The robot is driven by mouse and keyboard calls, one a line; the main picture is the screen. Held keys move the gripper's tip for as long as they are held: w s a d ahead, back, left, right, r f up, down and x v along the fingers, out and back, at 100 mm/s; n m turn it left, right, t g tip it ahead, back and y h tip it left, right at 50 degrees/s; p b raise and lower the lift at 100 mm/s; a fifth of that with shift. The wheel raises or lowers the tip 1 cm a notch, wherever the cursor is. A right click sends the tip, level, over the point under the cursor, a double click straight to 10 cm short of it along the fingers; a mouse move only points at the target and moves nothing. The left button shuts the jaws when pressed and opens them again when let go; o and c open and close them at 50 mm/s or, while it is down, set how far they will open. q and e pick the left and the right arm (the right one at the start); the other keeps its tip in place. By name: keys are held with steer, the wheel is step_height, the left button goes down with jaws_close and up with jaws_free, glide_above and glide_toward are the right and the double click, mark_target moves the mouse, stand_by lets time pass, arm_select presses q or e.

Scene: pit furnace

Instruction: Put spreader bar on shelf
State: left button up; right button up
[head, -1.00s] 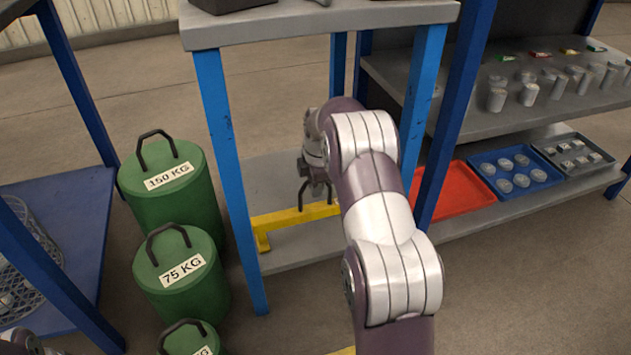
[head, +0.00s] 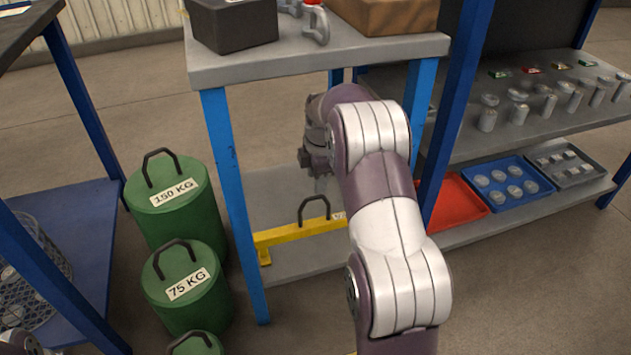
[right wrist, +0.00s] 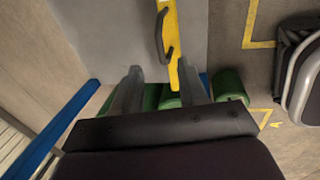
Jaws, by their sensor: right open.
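The yellow spreader bar (head: 292,233) with a dark loop handle (head: 314,208) lies on the lower grey shelf (head: 285,262) of the blue-legged table. It also shows in the right wrist view (right wrist: 173,45), beyond the fingers. My right gripper (head: 322,184) is just above and behind the handle in the head view, apart from it. In the right wrist view, its two fingers (right wrist: 160,92) are spread with nothing between them. The right end of the bar is hidden by my right arm. My left gripper cannot be made out; only a bit of my arm shows at the lower left corner.
Green weights marked 150 KG (head: 176,215) and 75 KG (head: 186,290) stand left of the table. The tabletop (head: 330,58) holds a dark box, a shackle and a brown box. A rack at right holds a red tray (head: 458,205), a blue tray (head: 512,183) and several cans.

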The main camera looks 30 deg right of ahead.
steer(key=s+a+m, duration=1.5)
steer(key=s+a, duration=0.4)
steer(key=s, duration=0.4)
step_height(320, 180, up, 48)
steer(key=p, duration=4.9)
steer(key=shift+s+r+g+y, duration=0.15)
steer(key=shift+r+g+y, duration=0.15)
steer(key=shift+g, duration=0.1)
